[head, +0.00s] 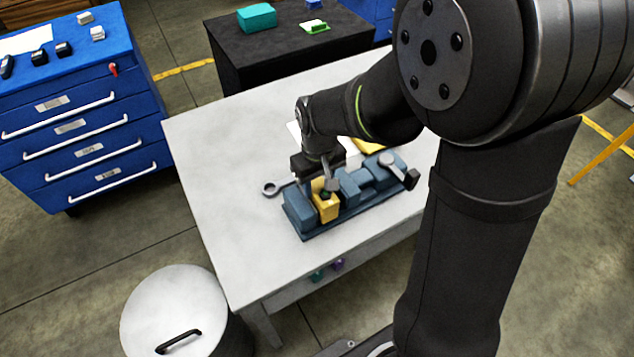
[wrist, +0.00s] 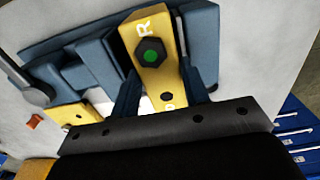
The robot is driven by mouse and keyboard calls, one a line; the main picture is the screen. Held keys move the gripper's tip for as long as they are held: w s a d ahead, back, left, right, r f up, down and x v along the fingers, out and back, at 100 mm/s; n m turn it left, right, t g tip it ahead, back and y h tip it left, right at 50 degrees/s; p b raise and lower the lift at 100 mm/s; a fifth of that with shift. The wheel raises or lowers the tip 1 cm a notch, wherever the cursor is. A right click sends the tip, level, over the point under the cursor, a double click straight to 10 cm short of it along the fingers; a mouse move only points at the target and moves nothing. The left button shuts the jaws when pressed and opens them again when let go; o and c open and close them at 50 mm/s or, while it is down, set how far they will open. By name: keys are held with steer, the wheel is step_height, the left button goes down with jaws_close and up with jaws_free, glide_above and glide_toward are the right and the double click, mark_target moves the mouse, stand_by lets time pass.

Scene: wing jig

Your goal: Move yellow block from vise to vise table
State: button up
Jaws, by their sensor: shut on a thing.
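The yellow block (head: 326,209) sits between the jaws of the blue-grey vise (head: 300,220) on the white vise table (head: 225,170). In the wrist view the yellow block (wrist: 153,78) shows a dark hex bolt with a green centre, a white letter and a small hole. My gripper (head: 324,188) reaches down onto the block from above. In the wrist view its two fingers (wrist: 160,92) stand on either side of the block, shut on it. The vise (wrist: 203,45) is close beside the block. Whether the block is clear of the vise floor is hidden.
A second yellow piece (wrist: 72,116) lies behind the vise, near a white sheet. The table's left part is bare. A blue drawer cabinet (head: 80,130), black cabinet (head: 290,55) and round bin (head: 170,305) stand around.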

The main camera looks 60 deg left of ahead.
mark_target(321, 185)
steer(key=shift+w+r, duration=0.2)
steer(key=shift+w, duration=0.1)
steer(key=shift+r, duration=3.05)
steer(key=w+a+f, duration=0.1)
steer(key=w+a, duration=0.2)
steer(key=a, duration=1)
steer(key=w+a+f, duration=0.1)
steer(key=w+a, duration=0.1)
steer(key=a, duration=1)
steer(key=shift+w+f, duration=0.2)
steer(key=shift+f, duration=3.3)
steer(key=shift+f, duration=0.1)
steer(key=shift+f, duration=0.4)
